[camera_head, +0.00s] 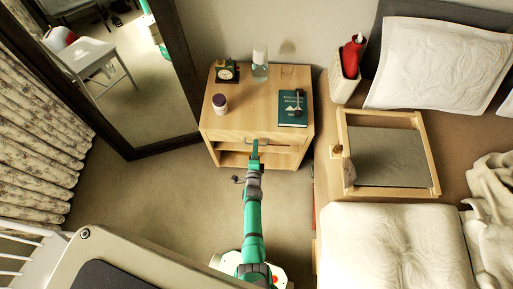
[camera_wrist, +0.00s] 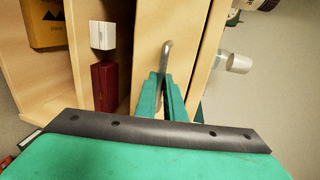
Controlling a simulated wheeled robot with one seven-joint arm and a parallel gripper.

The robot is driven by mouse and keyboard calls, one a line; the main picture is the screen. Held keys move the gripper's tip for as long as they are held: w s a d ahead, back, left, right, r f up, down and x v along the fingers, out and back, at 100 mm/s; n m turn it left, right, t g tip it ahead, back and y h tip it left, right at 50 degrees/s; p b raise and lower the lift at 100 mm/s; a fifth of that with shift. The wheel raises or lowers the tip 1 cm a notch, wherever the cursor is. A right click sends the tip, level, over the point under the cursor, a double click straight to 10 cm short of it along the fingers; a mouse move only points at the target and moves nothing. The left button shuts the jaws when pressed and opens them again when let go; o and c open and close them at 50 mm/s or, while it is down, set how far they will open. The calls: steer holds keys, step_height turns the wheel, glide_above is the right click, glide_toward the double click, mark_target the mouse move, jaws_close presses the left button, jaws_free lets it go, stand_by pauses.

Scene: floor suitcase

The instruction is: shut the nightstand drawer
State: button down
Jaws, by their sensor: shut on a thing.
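The wooden nightstand (camera_head: 228,119) stands against the wall in the middle of the head view. Its drawer front (camera_wrist: 153,30) shows in the wrist view as a pale wood panel with a metal bar handle (camera_wrist: 166,56). My green gripper (camera_head: 255,146) reaches the front of the nightstand at the handle. In the wrist view my gripper (camera_wrist: 163,97) has its fingers on either side of the bar, shut on it. The fingers hide the lower part of the handle. How far the drawer stands out is hard to tell.
On the nightstand top are a clock (camera_head: 227,72), a purple-lidded jar (camera_head: 220,104), a clear bottle (camera_head: 260,69) and a green book (camera_head: 292,112). Below the drawer, an open shelf holds a dark red box (camera_wrist: 104,87). The bed with a wooden tray (camera_head: 428,160) is at right; a mirror (camera_head: 181,85) is at left.

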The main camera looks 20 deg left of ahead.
steer(key=c, duration=2.3)
jaws_free()
steer(key=shift+a+r, duration=0.1)
steer(key=shift+a, duration=0.1)
steer(key=o, duration=0.5)
steer(key=shift+s, duration=0.15)
steer(key=shift+c, duration=0.2)
steer(key=v, duration=1.1)
steer(key=shift+d, duration=0.35)
